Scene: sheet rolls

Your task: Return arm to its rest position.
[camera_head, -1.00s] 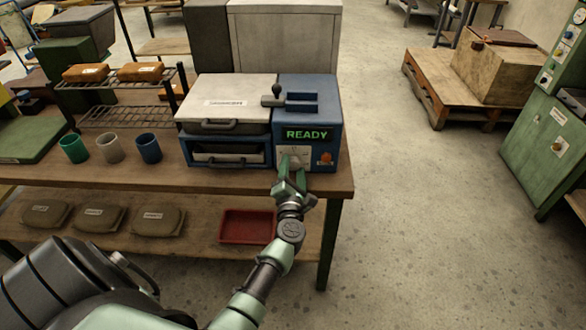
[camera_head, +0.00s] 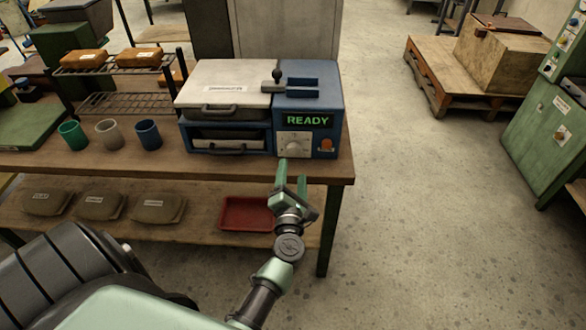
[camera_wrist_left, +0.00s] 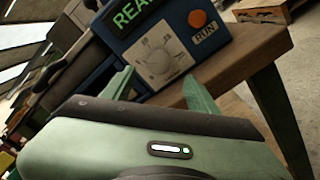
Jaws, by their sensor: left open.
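My left gripper (camera_head: 290,186) is open and empty in the head view, in front of the bench's front edge near its right end. It stands apart from the blue machine (camera_head: 310,100), whose screen reads READY. In the left wrist view the two green fingers (camera_wrist_left: 162,88) stand apart with nothing between them. The machine's dial (camera_head: 294,144) lies just beyond the fingertips; it also shows in the left wrist view (camera_wrist_left: 158,53). An orange RUN button (camera_wrist_left: 198,19) sits beside it. My right gripper is not in view.
The wooden bench (camera_head: 200,170) holds green, grey and blue cups (camera_head: 109,134) to the left. Its lower shelf (camera_head: 190,228) carries several brown bags and a red tray (camera_head: 247,213). Free floor (camera_head: 430,220) lies right of the bench. A pallet (camera_head: 460,85) and a green cabinet (camera_head: 550,140) stand farther right.

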